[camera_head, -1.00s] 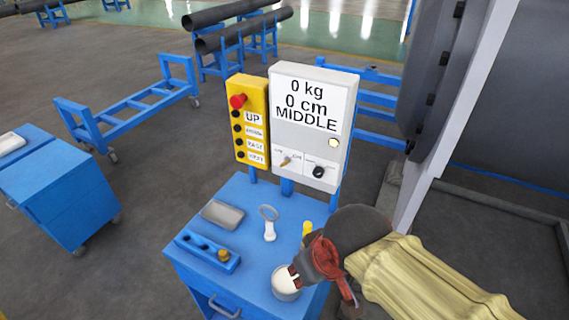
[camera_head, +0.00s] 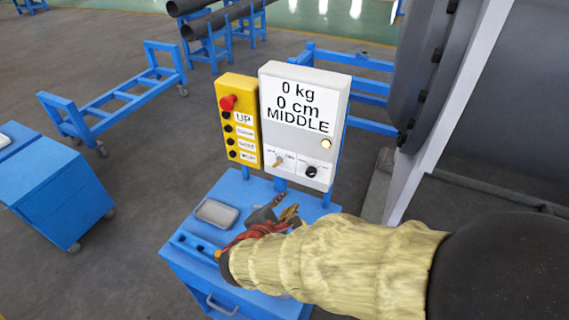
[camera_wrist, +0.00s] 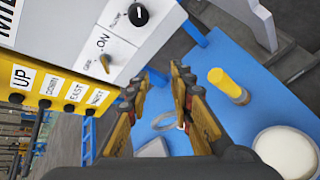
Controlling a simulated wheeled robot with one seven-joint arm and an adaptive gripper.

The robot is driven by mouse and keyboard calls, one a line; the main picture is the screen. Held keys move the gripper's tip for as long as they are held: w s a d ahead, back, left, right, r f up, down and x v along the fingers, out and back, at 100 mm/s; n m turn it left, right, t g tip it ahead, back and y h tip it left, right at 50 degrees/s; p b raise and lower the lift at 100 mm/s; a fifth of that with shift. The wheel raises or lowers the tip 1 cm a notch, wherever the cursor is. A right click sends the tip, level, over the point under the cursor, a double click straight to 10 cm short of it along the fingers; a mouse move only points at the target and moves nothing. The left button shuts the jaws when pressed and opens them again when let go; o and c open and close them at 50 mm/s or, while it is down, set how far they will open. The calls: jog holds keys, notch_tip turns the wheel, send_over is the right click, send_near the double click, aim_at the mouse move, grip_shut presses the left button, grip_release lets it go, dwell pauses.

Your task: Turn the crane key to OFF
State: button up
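The crane key (camera_head: 278,160) is a small tan key in the lower left of the white display box (camera_head: 303,87). In the wrist view the key (camera_wrist: 105,62) sits in a white panel beside the word ON; its exact angle is hard to read. My gripper (camera_wrist: 159,76) is open and empty in the wrist view, with two yellow-and-dark fingers. Its tips are to the right of the key in that picture, apart from it. In the head view my gripper (camera_head: 288,210) is above the blue table, below the box, partly hidden by my arm.
A black knob (camera_head: 311,171) is right of the key. A yellow button box (camera_head: 238,121) with a red stop button adjoins the display box. On the blue table (camera_wrist: 285,100) are a yellow-topped item (camera_wrist: 229,86), a white round container (camera_wrist: 287,152) and a grey tray (camera_head: 216,213).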

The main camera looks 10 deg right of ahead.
aim_at(275, 166)
jog(key=w+a+r+n+t+y, duration=0.2)
jog(key=w+a+r+n+t, duration=0.1)
jog(key=w+r, duration=0.2)
jog(key=shift+m, duration=0.3)
jog(key=b+x, duration=0.1)
jog(key=x, duration=0.6)
jog(key=shift+w+d+f, duration=0.1)
jog(key=shift+w+f, duration=0.1)
jog(key=shift+w, duration=0.05)
jog(key=shift+c, duration=0.5)
jog(key=c, duration=0.4)
grip_shut()
